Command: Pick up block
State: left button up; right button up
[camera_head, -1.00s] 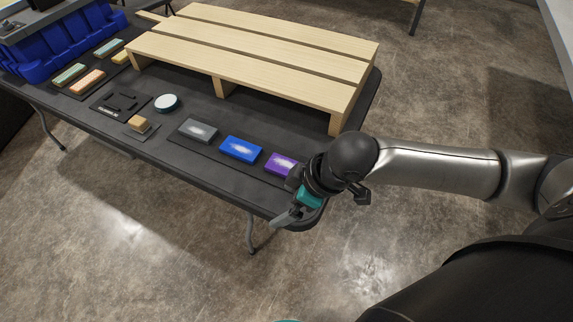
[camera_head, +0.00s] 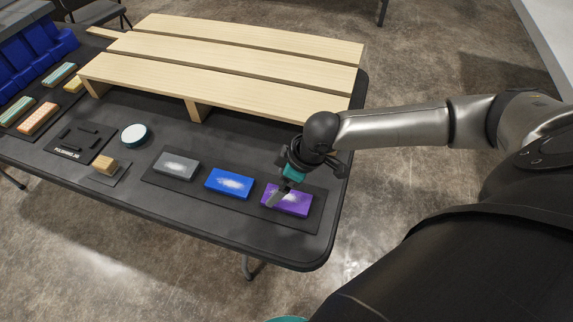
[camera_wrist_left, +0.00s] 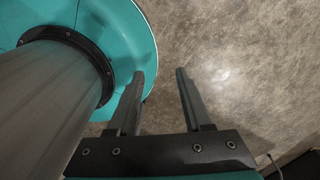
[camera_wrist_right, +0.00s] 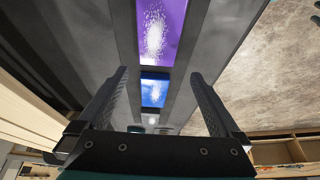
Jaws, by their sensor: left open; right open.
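A purple block (camera_head: 292,203) with white speckles lies at the right end of a dark mat (camera_head: 313,217). A blue block (camera_head: 228,183) and a grey block (camera_head: 176,166) lie left of it. A small wooden block (camera_head: 104,164) sits farther left. My right gripper (camera_head: 274,198) is over the purple block's left part, partly hiding it. In the right wrist view my right gripper (camera_wrist_right: 159,74) is open and empty, with the purple block (camera_wrist_right: 160,30) and blue block (camera_wrist_right: 155,90) in line beyond it. My left gripper (camera_wrist_left: 160,73) is open and empty above the floor.
A slatted wooden platform (camera_head: 235,65) stands along the table's back. A round white-topped puck (camera_head: 135,134), a dark tray of small bars (camera_head: 80,143), coloured bars (camera_head: 38,118) and blue bins (camera_head: 25,55) are at left. The table's front edge is clear.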

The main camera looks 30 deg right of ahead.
aim_at(269, 194)
jog(key=shift+w+a+f, duration=0.15)
jog(key=shift+w+f, duration=0.05)
jog(key=shift+f, duration=0.25)
jog(key=shift+w+f, duration=0.15)
jog(key=shift+f, duration=0.35)
jog(key=b+x, duration=0.2)
jog(key=x, duration=0.1)
jog(key=shift+w+f, duration=0.2)
jog(key=shift+f, duration=0.1)
jog(key=shift+w+a+f, duration=0.1)
jog(key=shift+w+f, duration=0.05)
jog(key=shift+f, duration=0.2)
pick_arm(q)
jog(key=shift+w+f, duration=1)
jog(key=shift+f, duration=0.15)
pick_arm(e)
jog(key=c, duration=1.5)
jog(key=shift+o, duration=0.2)
jog(key=shift+r, duration=0.15)
